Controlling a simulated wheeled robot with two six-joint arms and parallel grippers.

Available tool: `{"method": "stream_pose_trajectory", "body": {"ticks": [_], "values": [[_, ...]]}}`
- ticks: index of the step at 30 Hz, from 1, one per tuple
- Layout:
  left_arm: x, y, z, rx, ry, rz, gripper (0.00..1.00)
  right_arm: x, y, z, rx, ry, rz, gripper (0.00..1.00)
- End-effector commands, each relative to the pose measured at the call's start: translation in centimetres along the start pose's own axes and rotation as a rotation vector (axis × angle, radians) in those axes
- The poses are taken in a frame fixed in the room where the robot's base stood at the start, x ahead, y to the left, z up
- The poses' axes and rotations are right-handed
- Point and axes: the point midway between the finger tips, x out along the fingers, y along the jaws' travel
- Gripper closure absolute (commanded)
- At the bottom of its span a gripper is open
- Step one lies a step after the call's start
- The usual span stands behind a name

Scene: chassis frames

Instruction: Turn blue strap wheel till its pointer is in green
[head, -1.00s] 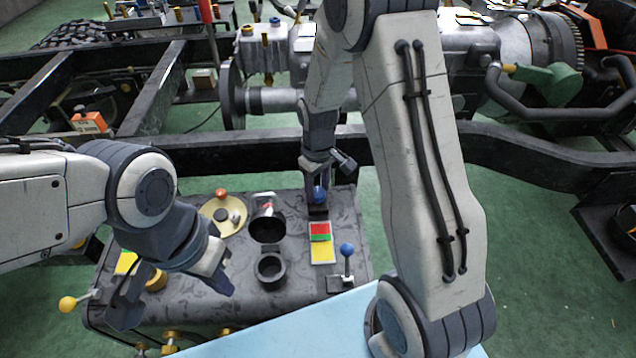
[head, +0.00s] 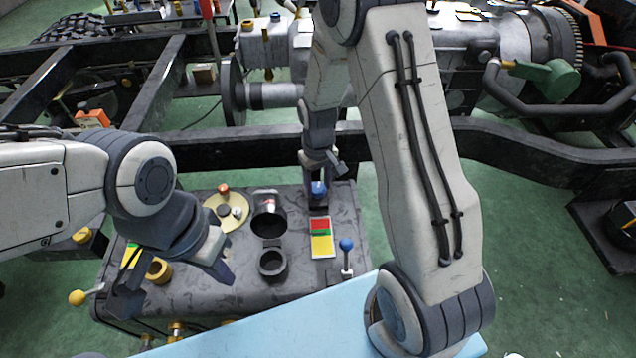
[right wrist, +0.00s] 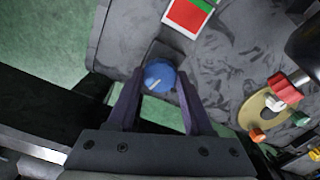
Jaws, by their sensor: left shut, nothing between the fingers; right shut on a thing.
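The blue strap wheel (head: 319,189) is a small round knob at the back right of the dark grey tank top. It also shows in the right wrist view (right wrist: 159,75), with a short pale pointer line toward its lower left. My right gripper (head: 318,182) is shut on it, one finger on each side. A card with red, green and yellow bands (head: 321,237) lies in front of the wheel. Its red and green parts show in the right wrist view (right wrist: 187,15); I cannot tell which band the pointer is in. My left gripper (head: 124,295) is shut and empty over the tank's left end.
A blue-knobbed lever (head: 347,246) stands right of the card. Black round ports (head: 272,263) and a cream disc (head: 226,212) with an orange-red knob are left of it. A yellow-knobbed lever (head: 77,297) sticks out at the left. A light blue surface (head: 300,325) lies in front.

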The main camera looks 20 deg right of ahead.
Motion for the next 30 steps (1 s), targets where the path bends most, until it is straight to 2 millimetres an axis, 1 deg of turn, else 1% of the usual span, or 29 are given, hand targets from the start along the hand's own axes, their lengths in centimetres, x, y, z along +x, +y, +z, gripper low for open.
{"method": "stream_pose_trajectory", "body": {"ticks": [1, 2, 3, 4, 12, 16, 20, 27, 30], "values": [[0.0, 0.0, 0.0, 0.0, 0.0, 0.0, 1.0, -0.1, 0.1, -0.2, 0.0, 0.005, 0.001, 1.0], [0.0, 0.0, 0.0, 0.0, 0.0, 0.0, 1.0, -0.1, 0.1, -0.2, -0.001, 0.005, 0.001, 0.41], [0.0, 0.0, 0.0, 0.0, 0.0, 0.0, 1.0, -0.1, 0.1, -0.2, -0.001, 0.005, 0.001, 0.26], [0.0, 0.0, 0.0, 0.0, 0.0, 0.0, 1.0, -0.1, 0.1, -0.2, -0.001, 0.005, 0.001, 0.19], [0.0, 0.0, 0.0, 0.0, 0.0, 0.0, 1.0, -0.1, 0.0, -0.1, -0.001, 0.002, 0.0, 0.19], [-0.2, 0.0, 0.0, 0.0, 0.0, 0.0, 1.0, -0.8, 0.0, -0.1, -0.001, 0.003, 0.0, 0.19], [-0.6, 0.0, 0.0, 0.0, 0.0, 0.0, 1.0, -2.9, 0.0, -0.1, -0.001, 0.006, 0.001, 0.19], [-1.3, 0.1, -0.1, 0.0, 0.0, 0.0, 1.0, -7.7, 0.1, -0.2, -0.001, 0.007, 0.001, 0.19], [-1.5, 0.1, -0.1, 0.0, 0.0, 0.0, 1.0, -9.1, 0.1, -0.1, -0.001, 0.006, 0.001, 0.19]]}}
